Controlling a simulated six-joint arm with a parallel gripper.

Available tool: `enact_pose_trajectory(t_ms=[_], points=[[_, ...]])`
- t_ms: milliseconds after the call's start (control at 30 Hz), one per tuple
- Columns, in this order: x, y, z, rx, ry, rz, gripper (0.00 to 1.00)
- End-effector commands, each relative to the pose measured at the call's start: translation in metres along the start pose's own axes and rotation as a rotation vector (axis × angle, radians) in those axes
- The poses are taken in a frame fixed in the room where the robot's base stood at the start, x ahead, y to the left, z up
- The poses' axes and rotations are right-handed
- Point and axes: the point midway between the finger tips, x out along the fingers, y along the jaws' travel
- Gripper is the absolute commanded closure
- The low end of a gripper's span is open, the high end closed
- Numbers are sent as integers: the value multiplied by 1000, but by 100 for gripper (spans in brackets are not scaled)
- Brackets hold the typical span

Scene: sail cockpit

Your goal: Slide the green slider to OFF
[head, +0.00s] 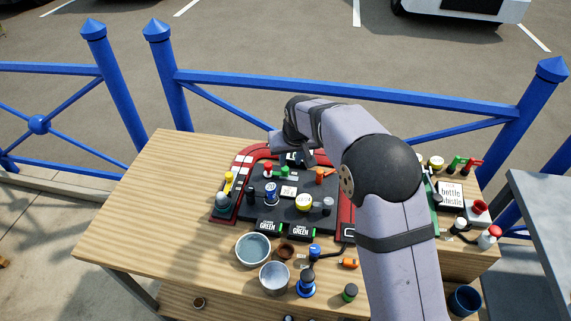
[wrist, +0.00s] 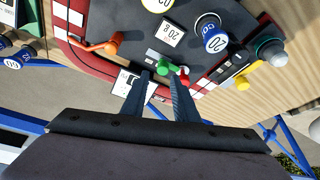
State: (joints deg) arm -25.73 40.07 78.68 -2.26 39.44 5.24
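The green slider knob (head: 285,172) stands on the dark panel (head: 285,210) with a red border, near the panel's far edge. In the wrist view the green knob (wrist: 168,67) lies just beyond my fingertips. My gripper (wrist: 158,78) is open, with a gap between its two fingers; I cannot tell whether either finger touches the knob. A red knob (wrist: 184,79) is close beside the right-hand finger, and shows left of the green one in the head view (head: 268,168). No OFF marking is readable.
An orange lever (wrist: 104,45) stands near the gripper. Bowls (head: 253,249) stand in front. A second control board is at right (head: 450,195). The table's left side is clear.

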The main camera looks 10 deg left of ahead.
Motion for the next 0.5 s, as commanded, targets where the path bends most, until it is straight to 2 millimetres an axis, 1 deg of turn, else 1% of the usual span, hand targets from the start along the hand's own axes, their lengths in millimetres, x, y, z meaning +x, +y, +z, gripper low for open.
enact_pose_trajectory(t_ms=[33,100,333,500], points=[[1,-4,-4,-6,5,-3,73],[3,-7,-6,-8,9,-4,73],[7,-8,-7,-9,10,-4,73],[20,-7,-8,-9,9,-4,73]])
